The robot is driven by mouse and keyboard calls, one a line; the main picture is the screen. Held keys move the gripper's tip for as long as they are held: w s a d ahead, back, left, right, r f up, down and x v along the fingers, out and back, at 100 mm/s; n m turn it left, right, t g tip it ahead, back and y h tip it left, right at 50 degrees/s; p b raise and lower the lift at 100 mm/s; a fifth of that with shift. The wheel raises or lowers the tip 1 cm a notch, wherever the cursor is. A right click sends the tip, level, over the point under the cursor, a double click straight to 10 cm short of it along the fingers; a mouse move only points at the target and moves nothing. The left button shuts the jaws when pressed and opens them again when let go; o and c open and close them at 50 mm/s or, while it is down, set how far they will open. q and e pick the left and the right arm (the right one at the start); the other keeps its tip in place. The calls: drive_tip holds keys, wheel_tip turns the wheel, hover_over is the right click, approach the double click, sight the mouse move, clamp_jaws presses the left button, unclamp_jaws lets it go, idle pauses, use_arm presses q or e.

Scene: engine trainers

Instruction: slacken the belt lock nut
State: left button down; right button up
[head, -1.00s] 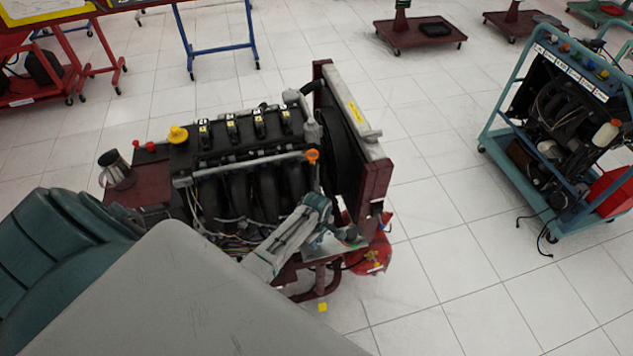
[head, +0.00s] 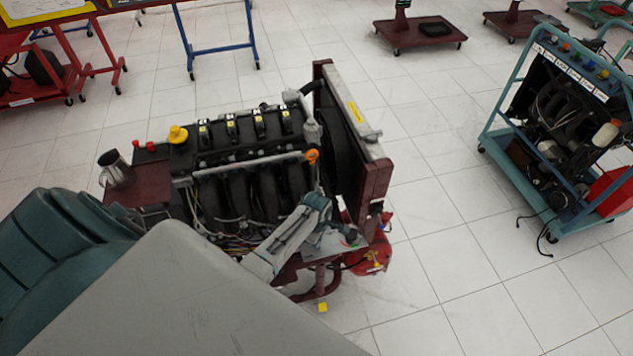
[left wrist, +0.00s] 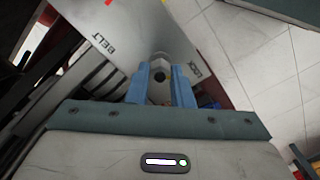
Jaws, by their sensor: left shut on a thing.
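The belt lock nut (left wrist: 160,67) shows in the left wrist view as a small grey metal piece with a dark round centre, in front of a grey plate (left wrist: 125,38) lettered "BELT" and "LOCK". My left gripper (left wrist: 161,84) has its two blue fingers on either side of the nut and is shut on it. In the head view my left arm reaches to the engine trainer's (head: 245,165) near right corner, by the silvery plate (head: 330,246). The nut and my fingertips cannot be made out there. My right gripper is not in view.
A maroon-framed radiator (head: 375,165) rises beside the engine. A steel mug (head: 117,170) stands on the maroon shelf (head: 140,190) at its left. A red round thing (head: 370,262) sits low under the plate. Another trainer on a teal frame (head: 490,125) stands right, with clear floor between.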

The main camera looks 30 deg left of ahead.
use_arm(q)
drive_tip(key=c, duration=1.3)
unclamp_jaws()
drive_tip(key=shift+r, duration=0.15)
drive_tip(key=shift+r+b, duration=1.15)
drive_tip(key=shift+r, duration=4.15)
